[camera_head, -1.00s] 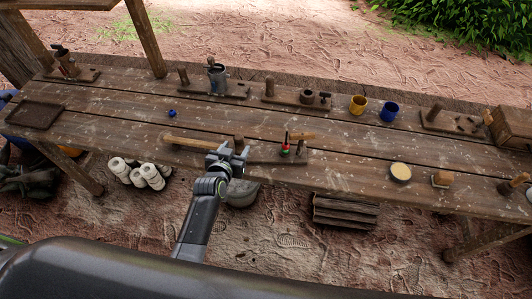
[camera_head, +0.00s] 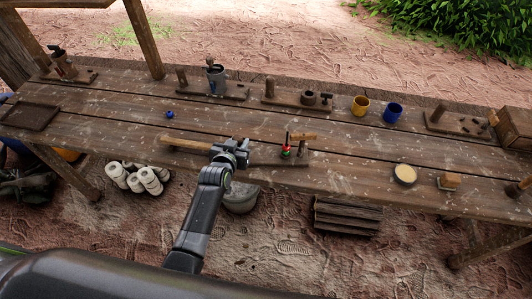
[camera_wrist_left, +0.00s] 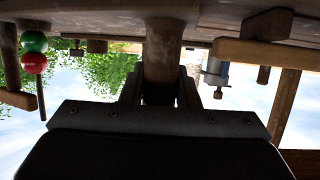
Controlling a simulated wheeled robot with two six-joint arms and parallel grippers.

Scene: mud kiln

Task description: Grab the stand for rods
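The stand for rods (camera_head: 272,158) is a low brown board near the table's front edge. It carries an upright rod with a red and green ball (camera_head: 286,152), also in the left wrist view (camera_wrist_left: 34,54), where the scene hangs upside down. My left gripper (camera_head: 236,147) is at the stand's left end. In the left wrist view a thick round wooden post (camera_wrist_left: 162,50) stands between its fingers (camera_wrist_left: 160,92), one on each side. I cannot tell whether the fingers press on it. My right gripper is not in view.
A wooden bar (camera_head: 186,145) lies just left of the gripper. Other peg boards (camera_head: 290,102), a yellow cup (camera_head: 361,105) and a blue cup (camera_head: 393,112) line the back edge. A round pale-topped piece (camera_head: 405,174) sits front right. The table's middle is mostly clear.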

